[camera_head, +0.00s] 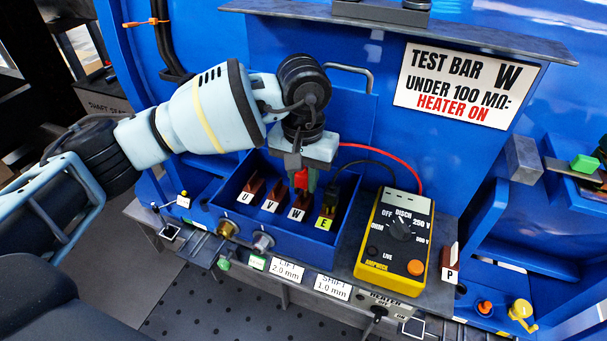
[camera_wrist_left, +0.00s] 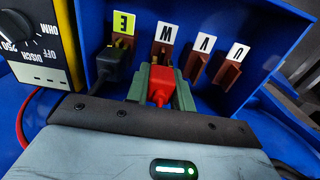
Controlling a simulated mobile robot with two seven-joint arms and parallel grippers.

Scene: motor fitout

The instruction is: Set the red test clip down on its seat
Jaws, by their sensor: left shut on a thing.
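My left gripper (camera_head: 300,182) is shut on the red test clip (camera_head: 301,178), over the blue terminal box. In the left wrist view the red test clip (camera_wrist_left: 160,86) sits between green fingertips (camera_wrist_left: 160,92), in front of the brown post labelled W (camera_wrist_left: 165,50). The W post (camera_head: 298,203) is just below the clip in the head view; I cannot tell whether they touch. A red lead (camera_head: 390,158) runs from the yellow tester (camera_head: 398,240) to behind my gripper. My right gripper is not in view.
The blue box (camera_head: 222,208) also holds posts U (camera_head: 250,188), V (camera_head: 277,194) and E (camera_head: 327,207), with a black clip (camera_wrist_left: 121,46) on E. The box walls stand close around the gripper. A post labelled P (camera_head: 451,262) stands right of the tester.

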